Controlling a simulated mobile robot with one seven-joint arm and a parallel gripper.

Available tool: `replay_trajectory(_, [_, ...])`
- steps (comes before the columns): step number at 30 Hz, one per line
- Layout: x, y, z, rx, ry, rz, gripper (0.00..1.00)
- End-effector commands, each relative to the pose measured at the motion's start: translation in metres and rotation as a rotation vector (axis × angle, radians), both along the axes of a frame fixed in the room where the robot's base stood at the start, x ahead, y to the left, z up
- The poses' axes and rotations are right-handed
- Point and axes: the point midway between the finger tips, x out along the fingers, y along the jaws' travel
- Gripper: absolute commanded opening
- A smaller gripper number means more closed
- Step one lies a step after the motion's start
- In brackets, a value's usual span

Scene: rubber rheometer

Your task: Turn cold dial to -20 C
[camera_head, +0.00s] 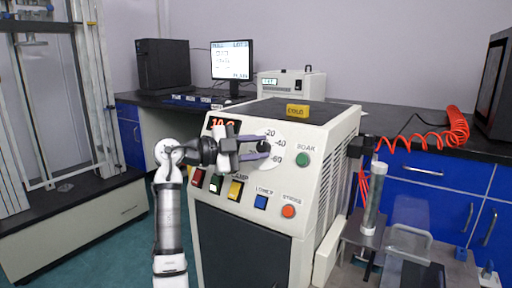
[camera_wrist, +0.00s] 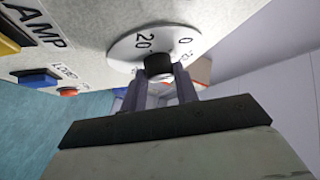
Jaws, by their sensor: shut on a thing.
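The cold dial is a round white plate (camera_head: 285,138) on the sloped front of the beige machine, marked -20, -40 and -60, with a black knob (camera_head: 264,146) at its centre. In the wrist view the plate (camera_wrist: 122,45) shows "20" and "0" beside the black knob (camera_wrist: 158,66). My gripper (camera_head: 262,148) reaches in from the left with its two fingers around the knob; in the wrist view the fingertips (camera_wrist: 160,78) are on either side of it. It is shut on the knob. I cannot tell which mark the knob points at.
A green SOAK button (camera_head: 302,159) is right of the dial. Below are a yellow button (camera_head: 235,190), a blue button (camera_head: 261,201) and an orange-red button (camera_head: 289,211). A red digital display (camera_head: 222,124) is partly hidden by my gripper. A yellow label (camera_head: 297,111) stands on top.

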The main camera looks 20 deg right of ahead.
Motion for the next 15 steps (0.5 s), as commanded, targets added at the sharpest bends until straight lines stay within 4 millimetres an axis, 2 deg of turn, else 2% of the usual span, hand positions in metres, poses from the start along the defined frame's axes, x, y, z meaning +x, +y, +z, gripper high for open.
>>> replay_trajectory(5, [0.0008,-0.0008,0.0001,-0.001,0.000,0.003,0.07])
replay_trajectory(6, [0.0008,-0.0008,0.0001,-0.001,0.000,0.004,0.32])
replay_trajectory(10, [0.0006,-0.0007,0.0000,-0.001,0.000,0.003,0.49])
replay_trajectory(15, [0.0005,-0.0004,0.0000,0.000,0.001,0.003,0.51])
